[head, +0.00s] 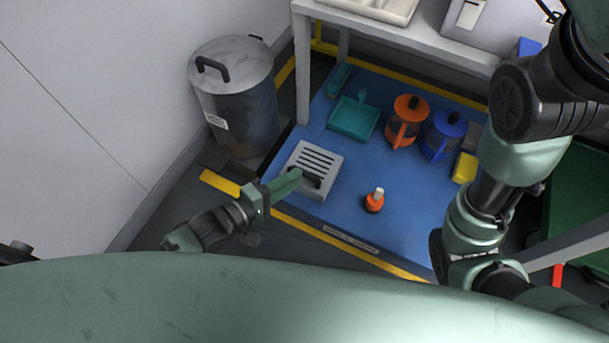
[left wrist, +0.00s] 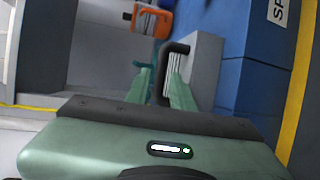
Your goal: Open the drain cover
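The drain cover (head: 298,186) is a pale grey slotted block with a black handle (head: 313,183), lying on the blue floor mat. It looks flat and closed. My left gripper (head: 297,174) reaches in from the lower left, its green fingertips at the handle. The slotted top shows behind the right finger. My right arm is at the right of the head view; its gripper is out of view.
A metal bin (head: 235,100) stands behind left of the cover. A teal dustpan (head: 353,118), orange jug (head: 406,120), blue jug (head: 443,135), yellow block (head: 465,168) and small orange bottle (head: 374,202) are on the blue mat (head: 400,215). A grey table (head: 440,40) stands behind.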

